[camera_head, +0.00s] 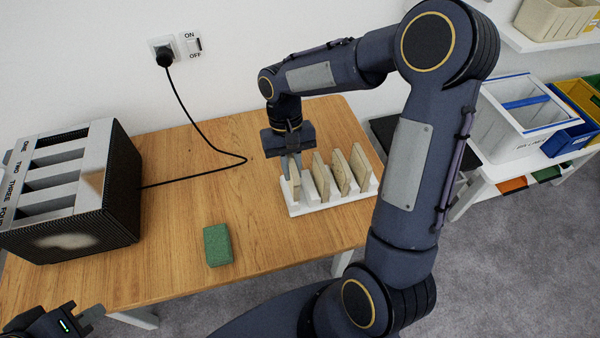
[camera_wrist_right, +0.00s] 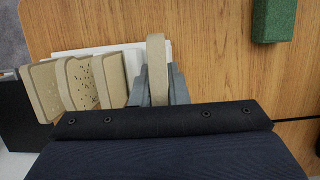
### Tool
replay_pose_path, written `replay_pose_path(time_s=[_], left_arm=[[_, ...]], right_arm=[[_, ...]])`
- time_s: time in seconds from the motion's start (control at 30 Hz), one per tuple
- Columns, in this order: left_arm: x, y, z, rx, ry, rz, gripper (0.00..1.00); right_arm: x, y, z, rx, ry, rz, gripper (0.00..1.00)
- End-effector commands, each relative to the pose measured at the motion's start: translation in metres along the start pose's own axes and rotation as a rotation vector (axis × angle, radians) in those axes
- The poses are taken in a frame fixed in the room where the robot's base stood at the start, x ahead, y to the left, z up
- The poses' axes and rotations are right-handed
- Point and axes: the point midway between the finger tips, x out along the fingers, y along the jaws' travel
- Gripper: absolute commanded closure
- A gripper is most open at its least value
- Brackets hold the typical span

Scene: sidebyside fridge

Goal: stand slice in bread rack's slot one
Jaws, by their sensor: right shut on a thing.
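The white bread rack (camera_head: 330,205) stands on the table, with three tan slices (camera_head: 342,172) upright in its middle and right part. My right gripper (camera_head: 291,165) points down over the rack's left end and is shut on another slice (camera_head: 294,186). The right wrist view shows this held slice (camera_wrist_right: 157,72) upright between the fingers, apart from the other slices (camera_wrist_right: 80,85), with white rack (camera_wrist_right: 135,55) beside it. Whether its lower edge rests in the slot is hidden. My left gripper (camera_head: 88,318) is low at the left, partly cut off; its opening is unclear.
A black toaster (camera_head: 110,200) with slots labelled ONE to FOUR stands at the table's left; its cord runs to a wall socket (camera_head: 163,50). A green sponge (camera_head: 217,245) lies in front. A side shelf with bins (camera_head: 515,115) is at right. The table's middle is clear.

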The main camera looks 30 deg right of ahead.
Motion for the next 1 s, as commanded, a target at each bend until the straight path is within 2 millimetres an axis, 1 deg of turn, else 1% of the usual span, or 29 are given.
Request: replay_pose_path(time_s=[0.03,0.1,0.27,0.37,0.5,0.57,0.63,0.83,0.97,1.0], left_arm=[[-0.002,0.001,-0.001,0.000,0.000,0.000,1.00],[-0.003,0.001,-0.001,0.000,0.000,0.000,1.00],[-0.004,0.002,-0.002,0.000,0.000,0.000,1.00],[-0.005,0.002,-0.003,0.000,0.000,0.000,1.00],[-0.006,0.003,-0.003,0.000,0.000,0.000,1.00],[-0.006,0.003,-0.003,0.000,0.000,0.000,1.00],[-0.006,0.003,-0.003,0.000,0.000,0.000,1.00],[-0.006,0.003,-0.003,0.000,0.000,0.000,1.00],[-0.003,0.001,-0.001,0.000,0.000,0.000,1.00],[-0.003,0.002,-0.002,0.000,0.000,0.000,1.00]], right_arm=[[0.006,0.006,-0.006,0.004,-0.003,-0.001,1.00],[0.014,0.012,-0.011,0.002,-0.002,-0.001,1.00],[0.021,0.019,-0.019,0.001,0.000,-0.001,1.00],[0.029,0.026,-0.025,0.002,-0.002,-0.001,1.00],[0.051,0.025,-0.031,0.000,-0.002,-0.001,1.00],[0.056,0.025,-0.033,0.000,-0.002,0.000,1.00],[0.058,0.025,-0.034,-0.001,0.001,0.000,1.00],[0.058,0.025,-0.034,0.000,0.002,-0.001,1.00],[0.062,0.025,-0.035,0.000,0.002,-0.001,1.00],[0.061,0.025,-0.035,0.000,0.002,-0.001,0.83]])
